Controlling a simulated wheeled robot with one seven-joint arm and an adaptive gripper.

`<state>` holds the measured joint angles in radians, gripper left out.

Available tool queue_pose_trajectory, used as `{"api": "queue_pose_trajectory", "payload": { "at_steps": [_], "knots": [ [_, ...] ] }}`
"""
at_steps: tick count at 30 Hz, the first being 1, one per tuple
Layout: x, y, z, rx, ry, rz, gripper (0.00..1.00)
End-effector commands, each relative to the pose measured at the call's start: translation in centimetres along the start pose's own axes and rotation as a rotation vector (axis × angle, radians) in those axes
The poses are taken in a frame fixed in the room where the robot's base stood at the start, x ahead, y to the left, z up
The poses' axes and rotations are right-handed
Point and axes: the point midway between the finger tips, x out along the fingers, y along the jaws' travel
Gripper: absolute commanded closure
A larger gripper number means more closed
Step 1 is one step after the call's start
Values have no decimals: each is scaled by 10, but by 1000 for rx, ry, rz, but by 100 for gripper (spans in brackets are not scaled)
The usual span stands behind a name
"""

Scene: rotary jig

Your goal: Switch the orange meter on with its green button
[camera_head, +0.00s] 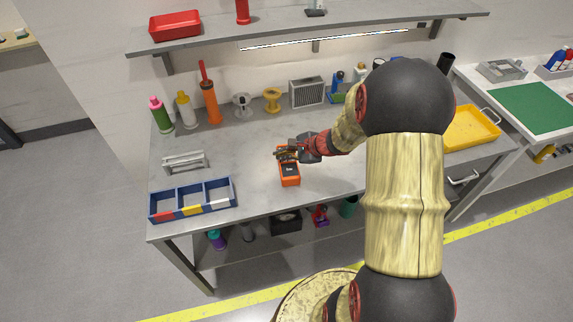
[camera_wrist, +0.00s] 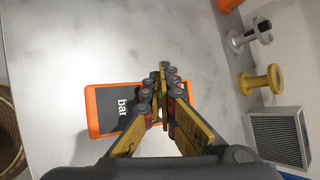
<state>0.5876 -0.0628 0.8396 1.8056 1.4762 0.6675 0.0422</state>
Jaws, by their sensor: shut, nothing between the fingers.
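The orange meter (camera_head: 289,179) lies on the grey workbench, near the middle of its front part. In the wrist view the meter (camera_wrist: 92,118) shows an orange rim and a dark screen reading "bar". My gripper (camera_head: 281,153) is over the far end of the meter. In the wrist view my gripper (camera_wrist: 162,72) is shut and empty, its fingers covering the right part of the meter. A small spot of green (camera_wrist: 171,98) shows between the fingers; the rest of the button is hidden. I cannot tell whether the fingertips touch the meter.
A blue divided tray (camera_head: 192,212) and a grey rack (camera_head: 184,162) stand to the left of the meter. Bottles, spools (camera_head: 272,100) and a grey vented box (camera_head: 307,92) line the back. A yellow tray (camera_head: 472,130) is at the right. The bench around the meter is clear.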

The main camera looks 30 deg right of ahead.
Motion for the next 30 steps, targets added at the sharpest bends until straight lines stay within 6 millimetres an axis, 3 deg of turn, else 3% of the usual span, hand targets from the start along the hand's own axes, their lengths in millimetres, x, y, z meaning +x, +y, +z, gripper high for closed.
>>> {"api": "queue_pose_trajectory", "payload": {
  "at_steps": [20,30],
  "knots": [
    [3,2,-2,0,0,0,100],
    [-6,-5,4,0,0,-1,100]
  ]
}}
